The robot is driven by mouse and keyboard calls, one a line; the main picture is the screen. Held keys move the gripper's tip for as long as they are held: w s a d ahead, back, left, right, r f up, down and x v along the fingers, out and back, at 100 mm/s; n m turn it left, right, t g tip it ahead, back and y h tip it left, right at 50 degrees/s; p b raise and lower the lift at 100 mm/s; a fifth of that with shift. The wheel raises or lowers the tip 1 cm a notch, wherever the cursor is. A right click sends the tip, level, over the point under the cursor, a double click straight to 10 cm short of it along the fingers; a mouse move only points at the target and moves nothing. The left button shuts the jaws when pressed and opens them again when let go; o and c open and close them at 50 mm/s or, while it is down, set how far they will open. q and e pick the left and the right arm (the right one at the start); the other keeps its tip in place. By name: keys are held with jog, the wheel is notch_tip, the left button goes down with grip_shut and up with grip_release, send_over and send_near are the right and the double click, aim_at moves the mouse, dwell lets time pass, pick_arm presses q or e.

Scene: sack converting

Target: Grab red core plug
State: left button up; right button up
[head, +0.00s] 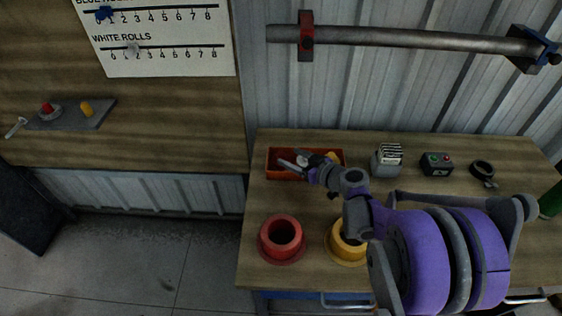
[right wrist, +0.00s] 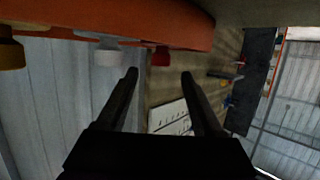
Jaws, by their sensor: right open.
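An orange-red tray (head: 271,164) lies at the back left of the table, and its wall also spans the top of the right wrist view (right wrist: 180,20). Along the tray there, a red plug (right wrist: 161,57), a white plug (right wrist: 107,55) and a yellow plug (right wrist: 11,52) show. My right gripper (head: 290,161) is over the tray in the head view, open and empty. In the right wrist view the red plug appears just beyond the gap between the fingertips (right wrist: 159,73), apart from them. In the head view I cannot pick out the red plug. My left gripper is not in view.
A red flanged cup (head: 283,238) and a yellow flanged cup (head: 346,248) stand at the table's front left, near my right arm. A card holder (head: 387,160), a button box (head: 436,163) and a black ring tool (head: 483,172) stand at the back. A bar (head: 400,37) crosses the wall.

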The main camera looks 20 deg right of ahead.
aim_at(284, 155)
jog(key=x, duration=0.5)
jog(key=shift+w+f, duration=0.2)
jog(key=shift+f, duration=0.05)
grip_shut()
